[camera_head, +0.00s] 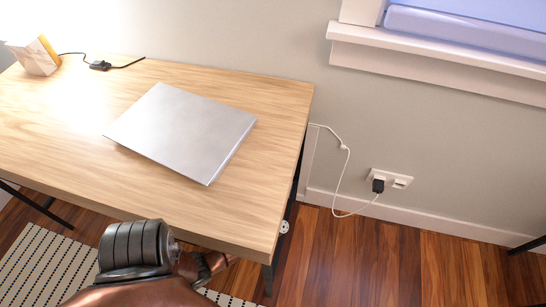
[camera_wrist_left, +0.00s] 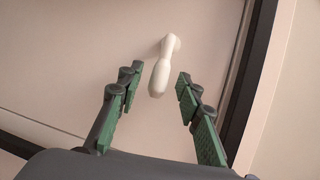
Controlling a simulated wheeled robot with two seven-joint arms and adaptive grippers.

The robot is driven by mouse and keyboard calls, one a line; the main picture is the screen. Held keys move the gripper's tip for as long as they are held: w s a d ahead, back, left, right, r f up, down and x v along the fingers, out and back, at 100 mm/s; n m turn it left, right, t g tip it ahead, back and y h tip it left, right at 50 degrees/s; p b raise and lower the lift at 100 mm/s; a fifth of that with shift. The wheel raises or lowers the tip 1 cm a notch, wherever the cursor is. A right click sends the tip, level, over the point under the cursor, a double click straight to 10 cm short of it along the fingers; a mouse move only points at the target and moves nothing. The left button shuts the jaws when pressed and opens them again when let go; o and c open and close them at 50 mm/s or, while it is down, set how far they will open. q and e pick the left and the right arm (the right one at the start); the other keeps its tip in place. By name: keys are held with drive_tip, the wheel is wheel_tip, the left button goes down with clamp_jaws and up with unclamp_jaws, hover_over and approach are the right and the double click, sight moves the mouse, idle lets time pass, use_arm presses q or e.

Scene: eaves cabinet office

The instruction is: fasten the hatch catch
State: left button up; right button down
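In the left wrist view, a white catch handle (camera_wrist_left: 161,74) stands out from a pale panel (camera_wrist_left: 75,50), which looks like the hatch. The handle's upper end meets the panel and its thicker rounded end points down the picture, tilted slightly left. My left gripper (camera_wrist_left: 157,84) is open, with green-padded fingers on either side of the handle's lower end. Gaps show on both sides, and I see no contact. In the head view I cannot make out the catch or the gripper tips. My right gripper is in neither view.
A dark frame strip (camera_wrist_left: 246,75) borders the panel on the right. In the head view, a wooden desk (camera_head: 250,215) bears a silver laptop (camera_head: 182,130), a box (camera_head: 35,57) and a black adapter (camera_head: 100,65). A cord runs to a wall socket (camera_head: 400,181). Open floor (camera_head: 370,265) lies right.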

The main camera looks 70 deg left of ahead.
use_arm(q)
drive_tip(key=v, duration=0.6)
idle(0.5)
